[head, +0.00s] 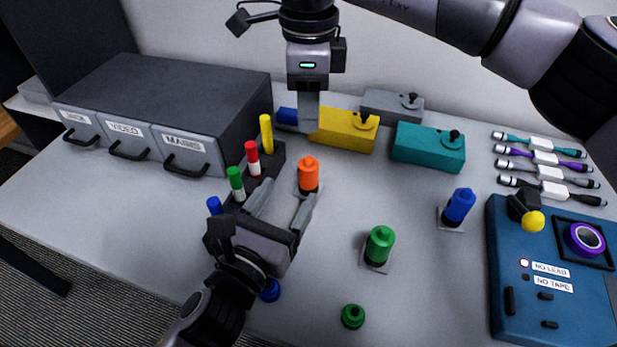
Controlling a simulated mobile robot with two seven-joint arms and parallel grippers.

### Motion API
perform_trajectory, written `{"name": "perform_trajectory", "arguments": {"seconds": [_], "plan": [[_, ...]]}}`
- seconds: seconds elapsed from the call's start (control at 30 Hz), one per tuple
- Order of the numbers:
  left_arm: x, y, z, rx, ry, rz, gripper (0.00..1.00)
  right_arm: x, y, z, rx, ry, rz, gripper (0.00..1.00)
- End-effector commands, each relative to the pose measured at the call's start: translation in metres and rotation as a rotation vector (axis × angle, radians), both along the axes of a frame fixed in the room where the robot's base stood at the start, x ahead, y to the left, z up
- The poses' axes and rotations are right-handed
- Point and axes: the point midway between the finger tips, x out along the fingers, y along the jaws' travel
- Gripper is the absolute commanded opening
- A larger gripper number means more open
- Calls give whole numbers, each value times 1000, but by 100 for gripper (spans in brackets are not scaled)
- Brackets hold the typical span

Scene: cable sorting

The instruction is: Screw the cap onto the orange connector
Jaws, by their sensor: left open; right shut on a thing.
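The orange connector (308,176) stands upright on a small plate on the table, narrower at its top. I cannot tell whether a cap sits on it. My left gripper (287,193) is open and low over the table, its fingers pointing toward the connector, with the right fingertip close to its base. Nothing shows between those fingers. My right gripper (308,130) points down above and behind the connector, with a visible gap to its top. It is shut, seen edge-on, and what it holds is hidden. No loose orange cap is visible.
Green (380,247) and blue (460,207) connectors stand to the right. A green cap (353,317) and a blue cap (270,291) lie in front. A dark rack (264,180) of coloured markers, grey drawers (190,150) and a blue control box (510,270) surround the open table.

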Motion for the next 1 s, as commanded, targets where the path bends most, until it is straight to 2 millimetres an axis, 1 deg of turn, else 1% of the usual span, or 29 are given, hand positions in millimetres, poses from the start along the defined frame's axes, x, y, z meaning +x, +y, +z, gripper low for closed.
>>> {"name": "perform_trajectory", "arguments": {"seconds": [0.2,0.4,0.6,0.9,0.93,0.97,1.0], "plan": [[33,-15,0,-2,-2,0,67,0,0,0,0,0,0,5],[57,-25,0,-1,-2,1,67,0,0,0,0,0,0,5],[68,-30,0,-1,-1,-1,67,0,0,0,0,0,0,5],[69,-30,0,0,-1,-1,67,0,0,0,0,0,0,5],[69,-30,0,0,-1,-1,60,0,0,0,0,0,0,5],[69,-30,0,0,0,-1,51,0,0,0,0,0,0,5],[69,-30,0,0,0,-1,38,0,0,0,0,0,0,5]]}}
